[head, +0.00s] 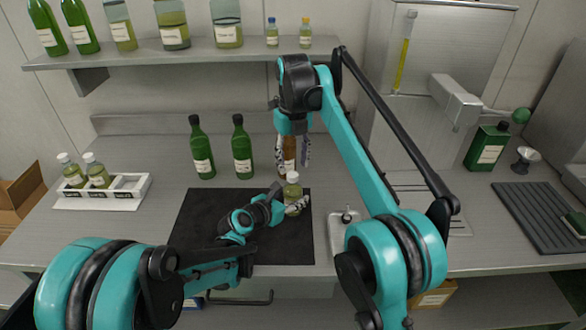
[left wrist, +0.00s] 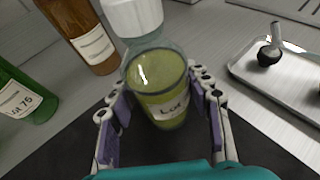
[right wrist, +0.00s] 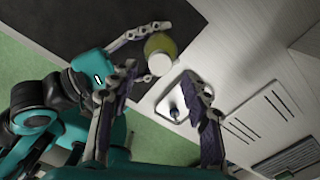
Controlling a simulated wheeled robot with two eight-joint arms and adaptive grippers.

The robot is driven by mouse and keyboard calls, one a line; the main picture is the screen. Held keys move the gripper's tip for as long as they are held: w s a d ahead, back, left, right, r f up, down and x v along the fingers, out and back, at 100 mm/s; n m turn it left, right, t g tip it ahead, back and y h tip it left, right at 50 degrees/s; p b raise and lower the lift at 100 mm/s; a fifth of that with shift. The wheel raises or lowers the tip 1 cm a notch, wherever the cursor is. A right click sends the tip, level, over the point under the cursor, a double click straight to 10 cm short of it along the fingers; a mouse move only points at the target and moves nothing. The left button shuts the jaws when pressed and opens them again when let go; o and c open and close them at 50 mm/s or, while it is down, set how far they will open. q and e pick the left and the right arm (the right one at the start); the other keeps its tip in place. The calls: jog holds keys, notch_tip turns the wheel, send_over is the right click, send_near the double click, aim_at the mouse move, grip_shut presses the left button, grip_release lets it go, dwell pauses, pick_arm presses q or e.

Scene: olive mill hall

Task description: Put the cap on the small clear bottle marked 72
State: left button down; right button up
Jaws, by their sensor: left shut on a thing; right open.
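The small clear bottle (head: 292,197) holds yellow-green liquid and stands upright at the right part of the black mat. Its label in the left wrist view (left wrist: 172,105) reads "Lot"; the number is not readable. A white cap (left wrist: 133,15) sits on its top; it also shows in the right wrist view (right wrist: 159,64). I cannot tell how tightly it sits. My left gripper (head: 285,203) is shut on the bottle's body, one finger on each side. My right gripper (head: 293,152) is open and empty, pointing down above and behind the bottle.
A brown bottle (left wrist: 90,40) and two green bottles (head: 201,150) stand behind the mat (head: 205,225). A small metal tray (head: 340,235) with a black-ended tool lies right of it. A white rack (head: 130,190) with two capped bottles is at left. A shelf (head: 150,50) hangs above.

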jog(key=shift+r, duration=0.45)
jog(key=shift+c, duration=0.4)
